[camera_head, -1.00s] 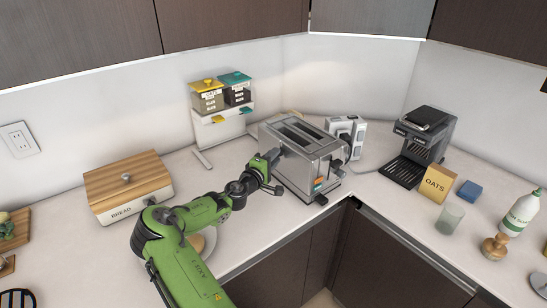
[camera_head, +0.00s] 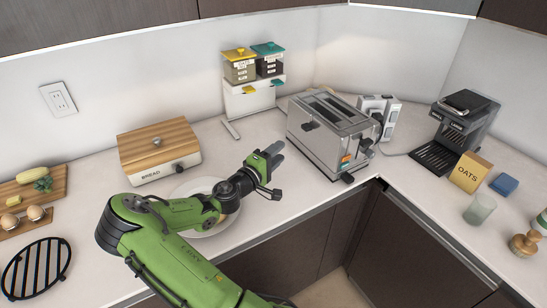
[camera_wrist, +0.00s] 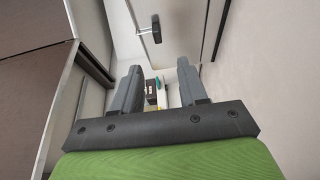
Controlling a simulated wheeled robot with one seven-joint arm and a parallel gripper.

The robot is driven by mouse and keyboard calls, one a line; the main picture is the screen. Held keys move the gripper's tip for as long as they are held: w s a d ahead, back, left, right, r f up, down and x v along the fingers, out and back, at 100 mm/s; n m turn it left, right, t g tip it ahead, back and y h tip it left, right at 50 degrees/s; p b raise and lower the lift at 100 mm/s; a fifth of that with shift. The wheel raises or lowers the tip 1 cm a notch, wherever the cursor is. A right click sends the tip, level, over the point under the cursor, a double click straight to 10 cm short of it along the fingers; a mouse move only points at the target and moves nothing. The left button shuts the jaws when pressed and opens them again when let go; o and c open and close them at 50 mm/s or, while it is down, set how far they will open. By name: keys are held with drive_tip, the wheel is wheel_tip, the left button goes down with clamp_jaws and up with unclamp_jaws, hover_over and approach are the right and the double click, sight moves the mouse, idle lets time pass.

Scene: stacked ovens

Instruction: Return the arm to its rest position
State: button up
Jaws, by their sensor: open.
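My green arm reaches in from the bottom of the head view over the counter. My gripper (camera_head: 274,150) is in the air between the bread box and the toaster, a little left of the toaster and apart from it. In the wrist view my gripper (camera_wrist: 158,80) shows its two grey fingers apart with nothing held between them. The silver toaster (camera_head: 328,140) stands on the counter. In the wrist view its side with a dark lever (camera_wrist: 150,32) appears beyond the fingers.
A bread box (camera_head: 158,150) with a wooden lid stands left of my gripper. A white plate (camera_head: 190,190) lies partly behind my arm. A dispenser rack (camera_head: 250,100) is at the back. A coffee machine (camera_head: 458,130), oats box (camera_head: 468,172) and glass (camera_head: 480,208) stand right.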

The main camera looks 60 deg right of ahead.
drive_tip(key=shift+a, duration=0.95)
